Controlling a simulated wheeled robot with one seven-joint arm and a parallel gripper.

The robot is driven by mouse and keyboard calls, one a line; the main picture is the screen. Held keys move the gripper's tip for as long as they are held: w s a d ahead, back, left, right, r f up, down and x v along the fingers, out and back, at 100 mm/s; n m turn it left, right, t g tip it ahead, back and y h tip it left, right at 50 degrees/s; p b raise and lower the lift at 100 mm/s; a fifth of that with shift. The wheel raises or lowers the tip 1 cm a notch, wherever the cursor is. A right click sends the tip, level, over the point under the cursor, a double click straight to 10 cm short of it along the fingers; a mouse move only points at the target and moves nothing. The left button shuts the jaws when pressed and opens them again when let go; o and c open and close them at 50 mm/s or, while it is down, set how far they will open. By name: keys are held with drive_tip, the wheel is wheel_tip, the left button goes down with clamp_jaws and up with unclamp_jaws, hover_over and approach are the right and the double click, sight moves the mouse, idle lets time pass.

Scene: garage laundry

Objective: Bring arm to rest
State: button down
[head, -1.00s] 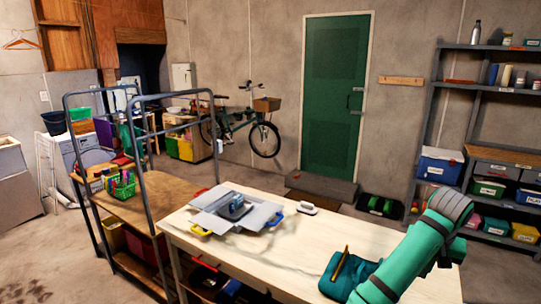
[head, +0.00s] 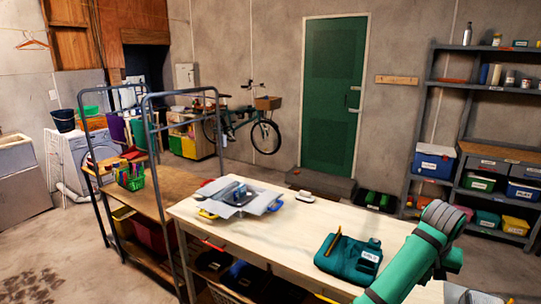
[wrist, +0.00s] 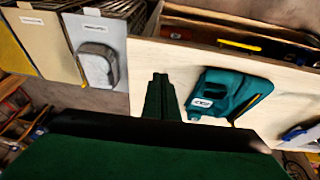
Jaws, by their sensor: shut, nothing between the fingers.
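My teal arm (head: 415,258) rises from the bottom right corner of the head view, over the right end of the workbench. My gripper (wrist: 160,82) shows in the wrist view as dark green fingers closed together, with nothing held between them. It is not clearly seen in the head view. The fingers appear beside a teal pouch (wrist: 232,92) with a white label; no contact is visible. In the head view the pouch (head: 348,256) lies on the workbench (head: 270,231), with a yellow-brown pencil-like item on it.
A grey sheet stack with a blue-grey tool (head: 236,193) and a white block (head: 305,196) lie on the bench. A metal-framed cart (head: 157,200) stands to the left. Shelves (head: 470,130) with bins stand to the right. Open floor lies around the front left.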

drive_tip(key=s+f+n+t+h, duration=0.1)
drive_tip(key=s+f+h, duration=0.2)
drive_tip(key=f, duration=0.8)
drive_tip(key=s+f+n+h, duration=0.1)
drive_tip(key=s+f+h, duration=0.15)
drive_tip(key=f, duration=0.75)
drive_tip(key=s+a+f+n+t, duration=0.3)
drive_tip(key=s+a+f+t, duration=0.2)
drive_tip(key=s+a+f, duration=0.65)
drive_tip(key=s+a+r+n+t+y, duration=0.1)
drive_tip(key=s+a+t+y, duration=0.1)
drive_tip(key=s+a, duration=0.65)
drive_tip(key=s+a+r+n+t+y, duration=0.1)
drive_tip(key=s+a+n+t+y, duration=0.3)
drive_tip(key=a, duration=0.7)
drive_tip(key=s+a+r+m+y, duration=0.1)
drive_tip(key=s+a+r, duration=0.4)
drive_tip(key=s+r, duration=0.1)
drive_tip(key=s+a+r+m+y, duration=0.1)
drive_tip(key=s+a+r+m, duration=0.1)
drive_tip(key=s+a+r, duration=0.4)
drive_tip(key=s, duration=0.3)
drive_tip(key=shift+s+a+r+m, duration=0.25)
drive_tip(key=shift+s+r+m, duration=0.05)
